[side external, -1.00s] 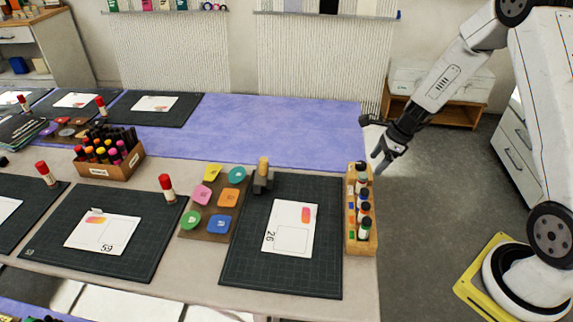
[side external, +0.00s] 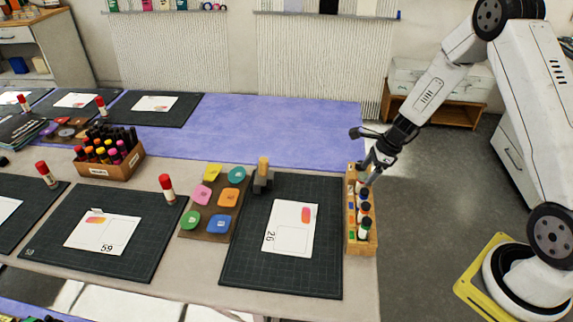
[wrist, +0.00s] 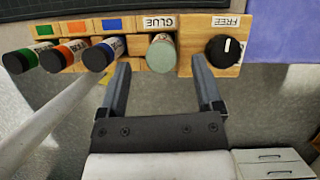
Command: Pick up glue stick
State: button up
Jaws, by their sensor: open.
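In the wrist view a wooden rack (wrist: 185,50) holds a round item with a pale grey-green end (wrist: 162,53) in the slot labelled GLUE. My gripper (wrist: 163,75) is open, with one finger on each side of this item and nothing clearly in its grasp. In the side view my gripper (side external: 367,178) is at the far end of the rack (side external: 350,238), low over it, and partly hides the slots there. Red-capped glue sticks stand upright on the table, one by the near mat (side external: 167,188) and another farther left (side external: 45,174).
Beside the GLUE slot is a slot labelled FREE with a black-capped item (wrist: 224,50). Blue, orange and green bottles (wrist: 98,55) fill the neighbouring slots. A dark mat (side external: 325,240) with a numbered card lies left of the rack. Floor is open to its right.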

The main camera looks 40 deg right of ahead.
aim_at(364, 175)
jog(key=shift+x, duration=1.65)
grip_shut()
jog(key=shift+w+r, duration=0.1)
jog(key=shift+r, duration=0.05)
jog(key=shift+r, duration=1.1)
jog(key=s+a+r, duration=0.3)
jog(key=s+r, duration=0.7)
jog(key=s, duration=0.3)
jog(key=shift+s+r, duration=0.25)
jog(key=shift+s, duration=0.1)
